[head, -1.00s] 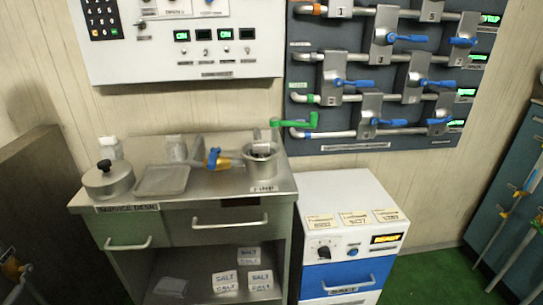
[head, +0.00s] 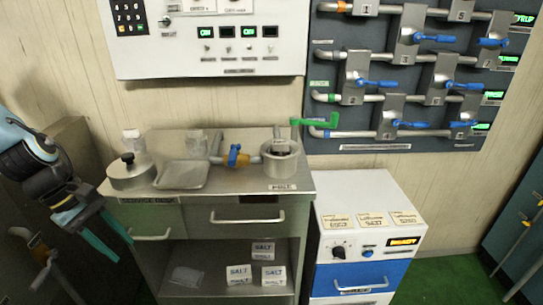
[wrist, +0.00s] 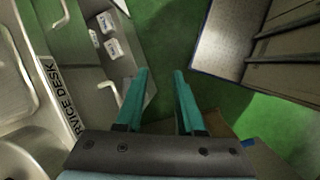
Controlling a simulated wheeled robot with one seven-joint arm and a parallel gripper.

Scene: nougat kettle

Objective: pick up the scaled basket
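I cannot tell for sure which thing is the scaled basket. A round metal vessel (head: 281,166) stands at the right of the service desk top, with something dark inside its opening; its contents are too small to make out. A blue-handled valve (head: 235,156) on a pipe sits at its left side. My gripper (head: 108,238) hangs at the left of the head view, beside the desk's left front and below its top, well apart from the vessel. In the wrist view my gripper (wrist: 157,92) has its teal fingers apart with nothing between them, above green floor.
The desk top (head: 225,182) also holds a lidded pot (head: 131,174), a shallow tray (head: 183,175) and two jars at the back. Salt boxes (head: 239,274) sit on the shelf below. A white and blue cabinet (head: 362,235) stands to the right. Pipes with blue handles fill the wall panel.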

